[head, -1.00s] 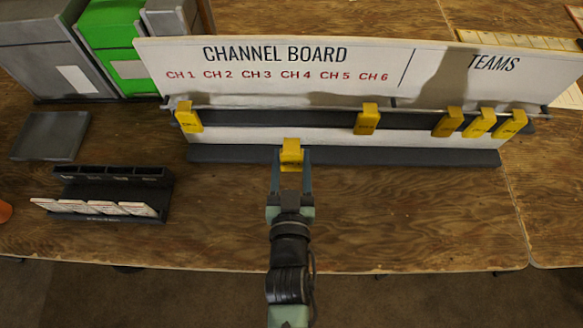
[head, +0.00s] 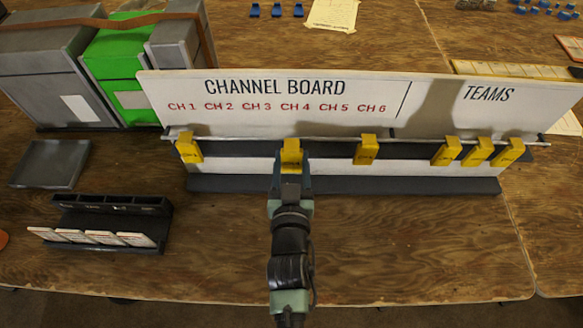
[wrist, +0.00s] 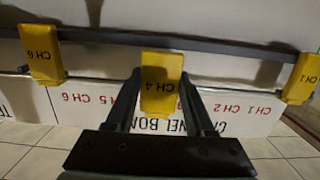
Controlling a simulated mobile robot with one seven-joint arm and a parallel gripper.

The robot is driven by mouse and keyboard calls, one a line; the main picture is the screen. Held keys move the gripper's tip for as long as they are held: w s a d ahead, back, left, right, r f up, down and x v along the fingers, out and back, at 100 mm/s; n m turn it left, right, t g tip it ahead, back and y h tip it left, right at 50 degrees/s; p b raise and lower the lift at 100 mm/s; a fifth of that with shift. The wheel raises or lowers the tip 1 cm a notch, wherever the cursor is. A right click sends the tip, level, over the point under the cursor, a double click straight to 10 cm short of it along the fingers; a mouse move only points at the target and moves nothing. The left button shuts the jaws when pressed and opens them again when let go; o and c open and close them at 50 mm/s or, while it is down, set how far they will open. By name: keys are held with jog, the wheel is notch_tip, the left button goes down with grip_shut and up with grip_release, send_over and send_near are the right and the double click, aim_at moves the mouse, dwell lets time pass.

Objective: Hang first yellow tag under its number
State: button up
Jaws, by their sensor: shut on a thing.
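The yellow tag (head: 291,152) marked CH 4 is between the fingers of my gripper (head: 291,168), which is shut on it. The tag is upright at the rail (head: 240,138), under the printed CH 4 on the channel board (head: 290,88).
A tag marked CH 1 (head: 190,148) hangs at the left and one marked CH 6 (head: 366,149) to the right. Several tags (head: 478,152) hang under TEAMS. A dark card rack (head: 105,225) stands at the front left. The table right of my arm is clear.

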jog(key=shift+w+r+p, duration=0.1)
jog(key=shift+w+p, duration=0.2)
jog(key=shift+w, duration=1.25)
jog(key=shift+f+b, duration=0.75)
jog(key=o, duration=1.3)
jog(key=shift+o, duration=0.2)
jog(key=shift+s, duration=0.1)
jog(key=s+r+b, duration=0.1)
jog(key=s, duration=1.1)
jog(key=shift+s+r, duration=0.25)
jog(key=shift+s, duration=0.15)
jog(key=shift+r, duration=0.1)
